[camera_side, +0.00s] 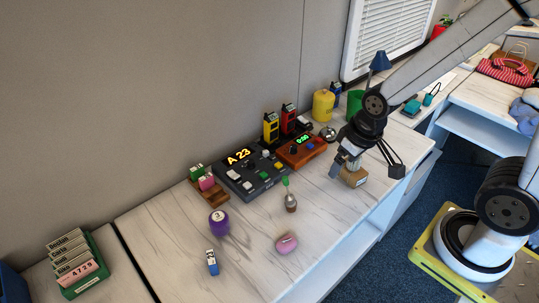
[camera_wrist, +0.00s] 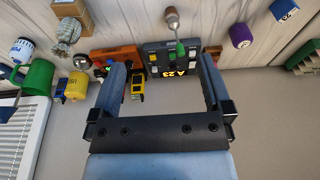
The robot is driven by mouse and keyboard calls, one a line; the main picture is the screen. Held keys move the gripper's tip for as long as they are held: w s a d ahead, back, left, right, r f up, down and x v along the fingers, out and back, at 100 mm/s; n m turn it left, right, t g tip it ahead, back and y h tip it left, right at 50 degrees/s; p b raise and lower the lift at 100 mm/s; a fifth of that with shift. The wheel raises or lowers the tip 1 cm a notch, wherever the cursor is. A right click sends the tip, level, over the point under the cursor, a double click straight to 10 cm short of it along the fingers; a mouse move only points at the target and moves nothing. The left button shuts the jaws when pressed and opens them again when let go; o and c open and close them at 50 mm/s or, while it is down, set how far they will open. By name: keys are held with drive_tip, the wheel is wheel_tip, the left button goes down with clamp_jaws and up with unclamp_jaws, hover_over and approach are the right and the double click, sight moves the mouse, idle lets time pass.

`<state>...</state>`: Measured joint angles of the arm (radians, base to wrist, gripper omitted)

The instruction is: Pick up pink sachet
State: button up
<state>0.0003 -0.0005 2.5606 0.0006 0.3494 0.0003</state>
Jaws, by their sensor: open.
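A small pink packet, which looks like the pink sachet (camera_side: 207,183), stands in a wooden holder (camera_side: 215,195) beside a green-and-white packet (camera_side: 197,171), left of the black console in the side view. In the wrist view the holder is mostly hidden behind the right finger, and I cannot make out the sachet. My gripper (camera_side: 367,167) is open and empty, well to the right of the holder, above the table near a small tan box (camera_side: 355,179). Its two spread fingers also show in the wrist view (camera_wrist: 162,64).
The black console (camera_side: 250,172) showing "A 23" and an orange timer (camera_side: 302,151) stand along the wall. A purple canister (camera_side: 218,223), green-handled tool (camera_side: 290,200), pink rounded object (camera_side: 286,243) and blue-white item (camera_side: 212,262) lie in front. A yellow canister (camera_side: 323,105) stands behind.

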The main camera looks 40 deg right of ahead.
drive_tip(key=shift+f, duration=0.15)
idle(0.6)
drive_tip(key=m+g+y, duration=0.2)
drive_tip(key=m+y, duration=1.1)
drive_tip(key=m, duration=0.5)
approach(290, 239)
drive_tip(key=x, duration=0.3)
drive_tip(key=shift+s+a, duration=0.15)
drive_tip(key=shift+s, duration=0.15)
drive_tip(key=shift+w+f+m+t+y, duration=0.2)
drive_tip(key=shift+f+m+t+y, duration=0.1)
drive_tip(key=shift+m, duration=0.2)
drive_tip(key=shift+a, duration=0.1)
drive_tip(key=shift+x, duration=1.2)
